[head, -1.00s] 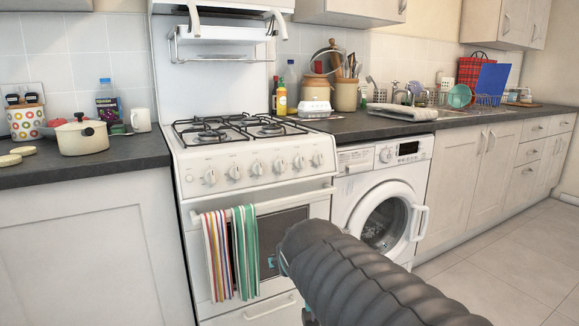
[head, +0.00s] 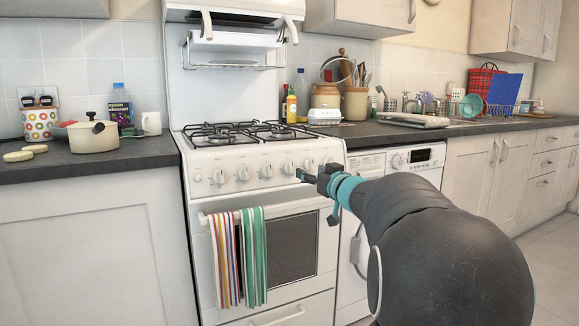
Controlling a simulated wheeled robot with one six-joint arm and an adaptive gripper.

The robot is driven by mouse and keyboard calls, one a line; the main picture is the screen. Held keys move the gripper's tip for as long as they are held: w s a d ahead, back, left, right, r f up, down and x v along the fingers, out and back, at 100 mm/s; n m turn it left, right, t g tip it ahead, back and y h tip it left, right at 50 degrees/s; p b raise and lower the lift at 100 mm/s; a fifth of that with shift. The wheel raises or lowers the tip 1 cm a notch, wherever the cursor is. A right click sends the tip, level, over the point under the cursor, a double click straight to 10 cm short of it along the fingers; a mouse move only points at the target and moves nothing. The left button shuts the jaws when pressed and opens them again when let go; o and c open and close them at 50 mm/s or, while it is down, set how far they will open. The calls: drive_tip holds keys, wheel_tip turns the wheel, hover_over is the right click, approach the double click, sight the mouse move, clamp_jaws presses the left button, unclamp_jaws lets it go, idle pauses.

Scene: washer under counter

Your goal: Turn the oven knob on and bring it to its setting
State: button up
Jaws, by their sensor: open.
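The white oven (head: 235,165) stands in the middle of the head view, with a row of several white knobs (head: 243,173) along its front panel. My gripper (head: 303,176) is in front of the right part of this panel, its fingers pointing left. It is open and appears empty. The gripper overlaps the panel just below the right-hand knobs (head: 288,168) in the picture; I cannot tell whether it touches any knob. The knobs' markings are too small to read.
Two striped towels (head: 253,255) hang on the oven door handle. A pot (head: 93,136) stands on the left counter. The washing machine (head: 418,158) is right of the oven, partly hidden by my arm. Gas burners (head: 215,133) top the oven.

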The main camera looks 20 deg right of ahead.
sight(292, 163)
drive_tip(key=w, duration=1.1)
drive_tip(key=shift+w+a, duration=0.25)
drive_tip(key=shift+c, duration=0.3)
drive_tip(key=c, duration=1.1)
